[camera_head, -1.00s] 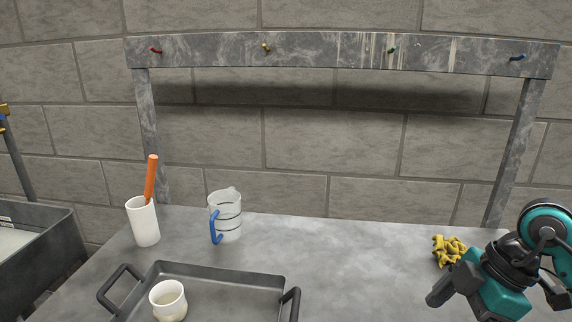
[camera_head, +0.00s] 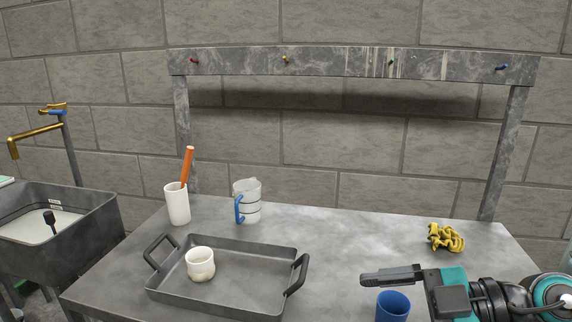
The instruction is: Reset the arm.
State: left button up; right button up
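My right gripper (camera_head: 392,276) comes in from the right at the lower right. Its dark fingers point left, seen side-on, and I cannot tell whether they are apart. A blue cup (camera_head: 392,307) shows just below the fingers, cut by the lower picture edge; nothing is seen held. My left gripper is not in view.
A grey table (camera_head: 335,235) bears a tray (camera_head: 230,286) with a white cup (camera_head: 200,262), a white holder (camera_head: 177,205) with an orange-handled tool, a jug (camera_head: 248,202) and a yellow crumpled thing (camera_head: 445,238). A peg rack (camera_head: 340,63) stands behind; a sink (camera_head: 85,235) is left.

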jog(key=w+d+r+m+t, duration=0.35)
jog(key=r+m+t, duration=0.55)
jog(key=t, duration=0.6)
jog(key=w+d+f+m+g+h, duration=0.1)
jog(key=d+f+m+h, duration=0.7)
jog(key=f+m+h, duration=0.5)
jog(key=s+f+n+g+h, duration=0.2)
jog(key=s+f+g+h, duration=0.1)
jog(key=s+f+g, duration=0.5)
jog(key=s+a+f+n+g+y, duration=0.2)
jog(key=s+a+f+g, duration=0.35)
jog(key=s+f, duration=0.4)
pick_arm(q)
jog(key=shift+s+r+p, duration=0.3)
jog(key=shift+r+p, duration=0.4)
jog(key=shift+p, duration=0.15)
pick_arm(e)
jog(key=w+a+f+n+t+y, duration=0.1)
jog(key=w+a+f+t+y, duration=0.1)
jog(key=w+f+t, duration=0.4)
jog(key=shift+w+f, duration=0.25)
jog(key=shift+f, duration=0.05)
